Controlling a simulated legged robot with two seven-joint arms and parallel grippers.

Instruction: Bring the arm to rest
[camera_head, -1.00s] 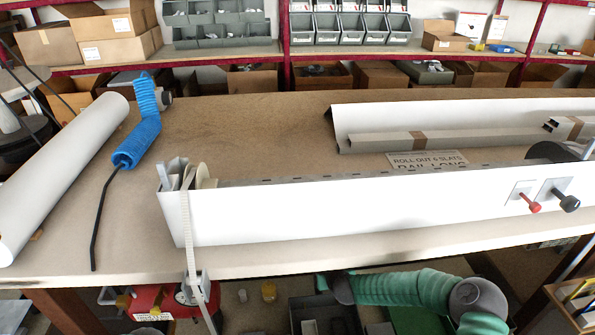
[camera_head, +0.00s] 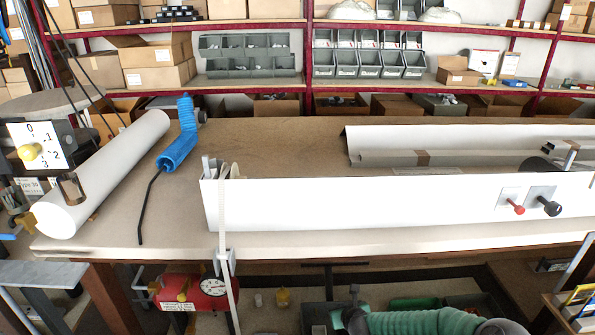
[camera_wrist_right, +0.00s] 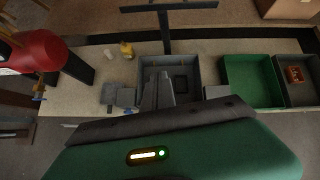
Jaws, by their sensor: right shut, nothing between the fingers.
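My right arm (camera_head: 420,321), in a green ribbed sleeve with dark grey joints, shows at the bottom of the head view, below the front edge of the workbench. The right wrist view shows my right gripper (camera_wrist_right: 158,88) with its grey fingers together and nothing between them. It is above a grey bin on a lower surface; I cannot tell how far above. The green wrist housing with a lit strip fills the bottom of that view. My left arm and gripper are not in view.
A long white shutter box (camera_head: 360,213) lies along the bench (camera_head: 290,135), with a strap hanging from its left end. A white roll (camera_head: 110,170) and a blue coiled hose (camera_head: 180,140) lie left. A red dial device (camera_head: 195,288) and a green tray (camera_wrist_right: 250,78) are below.

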